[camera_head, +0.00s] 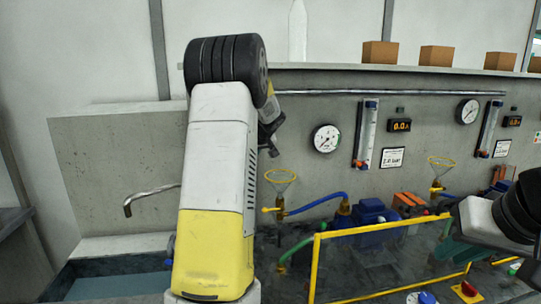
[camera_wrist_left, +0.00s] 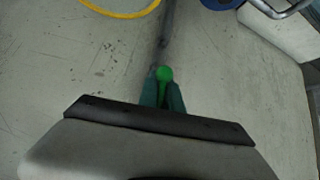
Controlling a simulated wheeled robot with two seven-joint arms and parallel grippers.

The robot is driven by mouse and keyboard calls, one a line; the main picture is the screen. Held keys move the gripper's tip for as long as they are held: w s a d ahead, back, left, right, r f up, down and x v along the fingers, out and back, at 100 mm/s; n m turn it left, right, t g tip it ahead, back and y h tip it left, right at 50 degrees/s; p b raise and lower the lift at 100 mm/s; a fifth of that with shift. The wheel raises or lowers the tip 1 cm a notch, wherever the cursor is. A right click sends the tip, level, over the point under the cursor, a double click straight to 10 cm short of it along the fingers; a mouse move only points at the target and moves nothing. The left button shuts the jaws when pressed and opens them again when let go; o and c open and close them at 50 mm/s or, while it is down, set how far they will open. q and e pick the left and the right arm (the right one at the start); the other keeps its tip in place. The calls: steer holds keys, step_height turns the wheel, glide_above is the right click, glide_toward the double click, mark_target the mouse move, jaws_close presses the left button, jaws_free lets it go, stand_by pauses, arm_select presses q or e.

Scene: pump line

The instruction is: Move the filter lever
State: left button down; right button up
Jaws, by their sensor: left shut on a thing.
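In the left wrist view, a round green knob (camera_wrist_left: 164,73) sits between the dark green fingertips of my left gripper (camera_wrist_left: 162,88), which is shut on it. A thin dark rod runs from the knob toward the top of that view; I take this to be the filter lever. In the head view, my yellow and white left arm hides the lever and most of the left gripper. My right gripper (camera_head: 455,249) is at the right edge, with dark green parts low by the yellow frame; its opening is unclear.
A yellow-framed guard (camera_head: 316,265) encloses the bench in front of blue pumps (camera_head: 372,212). A yellow-rimmed funnel (camera_head: 281,176) and blue hose (camera_head: 318,203) stand right of my left arm. A metal spout (camera_head: 150,193) hangs over a basin at left. Gauges (camera_head: 326,139) line the wall.

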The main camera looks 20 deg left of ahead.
arm_select(q)
steer(key=shift+s+f, duration=0.2)
steer(key=shift+f, duration=0.25)
steer(key=c, duration=1.5)
jaws_free()
steer(key=shift+r, duration=0.15)
steer(key=shift+w+d+r, duration=0.1)
steer(key=shift+r, duration=0.05)
steer(key=v, duration=0.7)
steer(key=shift+s+d+r, duration=0.15)
steer(key=shift+s, duration=0.1)
steer(key=s+d+m+h, duration=0.2)
steer(key=s+d, duration=0.5)
steer(key=s, duration=0.4)
steer(key=s+d+f+m+h, duration=0.1)
steer(key=s+d+m+h, duration=0.2)
steer(key=s+d, duration=0.4)
steer(key=s+d+m+h, duration=0.3)
steer(key=s+d, duration=0.4)
steer(key=s, duration=0.9)
steer(key=shift+f+m, duration=0.35)
steer(key=shift+m, duration=0.15)
